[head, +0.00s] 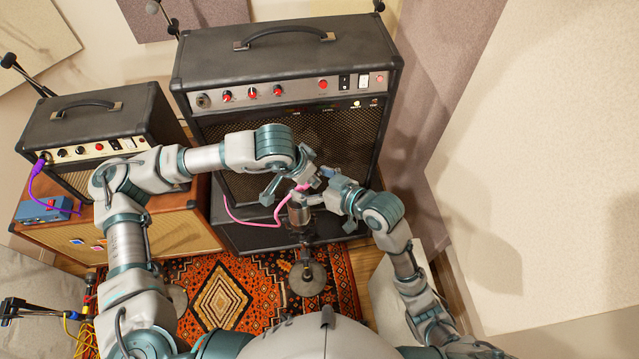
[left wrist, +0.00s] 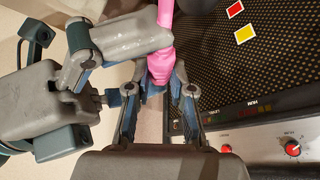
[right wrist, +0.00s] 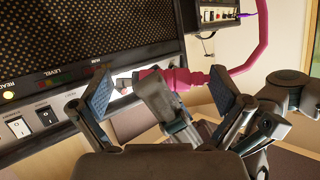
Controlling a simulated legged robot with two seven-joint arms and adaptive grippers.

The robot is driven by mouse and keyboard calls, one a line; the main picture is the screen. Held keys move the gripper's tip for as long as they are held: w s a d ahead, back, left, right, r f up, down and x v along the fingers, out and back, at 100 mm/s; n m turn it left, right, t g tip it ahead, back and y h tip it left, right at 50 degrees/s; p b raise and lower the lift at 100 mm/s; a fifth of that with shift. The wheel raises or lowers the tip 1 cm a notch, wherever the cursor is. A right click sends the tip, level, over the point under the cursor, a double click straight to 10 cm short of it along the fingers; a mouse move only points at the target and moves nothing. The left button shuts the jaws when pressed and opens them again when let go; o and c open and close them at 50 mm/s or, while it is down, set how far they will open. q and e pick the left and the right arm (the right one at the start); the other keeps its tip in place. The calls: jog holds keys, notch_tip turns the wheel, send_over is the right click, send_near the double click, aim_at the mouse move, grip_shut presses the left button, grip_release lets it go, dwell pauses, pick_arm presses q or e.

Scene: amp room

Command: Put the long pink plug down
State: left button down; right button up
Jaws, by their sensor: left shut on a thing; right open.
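The long pink plug (head: 303,187) is held in the air in front of the large amp. My left gripper (head: 289,184) is shut on it; in the left wrist view the pink plug (left wrist: 162,68) sits between the fingertips (left wrist: 160,80). My right gripper (head: 336,185) is open close beside it. In the right wrist view the plug (right wrist: 200,78) runs across beyond the open fingers (right wrist: 165,92), with my left gripper's finger partly between them. I cannot tell whether the right fingers touch the plug. A pink cable (head: 240,219) hangs from the plug.
The large amp (head: 290,58) stands behind my grippers. A small amp head (head: 85,125) sits on a brown cabinet (head: 185,228) at left, with a purple plug (head: 37,168) and a blue pedal (head: 43,209). A microphone (head: 299,212) on a round-based stand is just below my grippers. A patterned rug (head: 250,268) covers the floor.

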pick_arm(q)
jog(key=shift+d, duration=0.1)
pick_arm(e)
jog(key=c, duration=0.9)
pick_arm(q)
jog(key=c, duration=0.9)
grip_release()
jog(key=shift+c, duration=0.2)
